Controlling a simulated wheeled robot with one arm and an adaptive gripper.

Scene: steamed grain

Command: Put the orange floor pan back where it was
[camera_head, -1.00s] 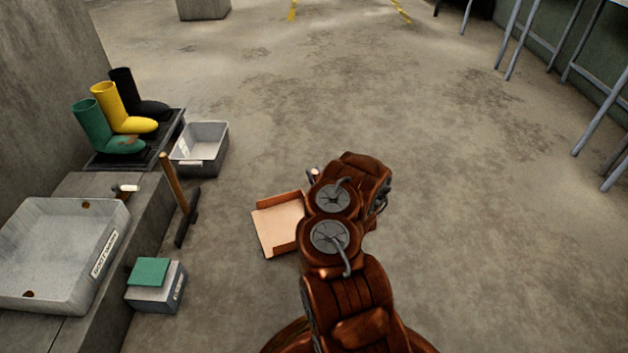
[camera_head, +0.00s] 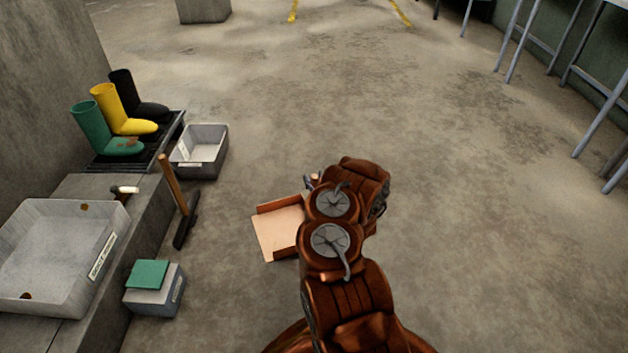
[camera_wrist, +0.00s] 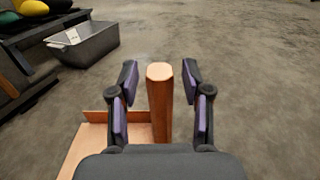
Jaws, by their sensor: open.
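The orange floor pan (camera_head: 278,231) lies on the concrete floor just left of my arm in the head view, its right part hidden behind the arm. In the wrist view the pan (camera_wrist: 97,140) shows at the lower left, with its upright handle (camera_wrist: 160,100) rising at its right side. My gripper (camera_wrist: 160,78) is open, with one finger on each side of the handle and a visible gap on both sides. In the head view my gripper is mostly hidden behind my arm.
A grey bin (camera_head: 201,150), a brush with a wooden handle (camera_head: 172,185) and a grey box with a green top (camera_head: 150,285) stand left of the pan. Boots (camera_head: 120,120) stand on a black rack. A large basin (camera_head: 60,250) sits on the ledge. Floor at right is clear.

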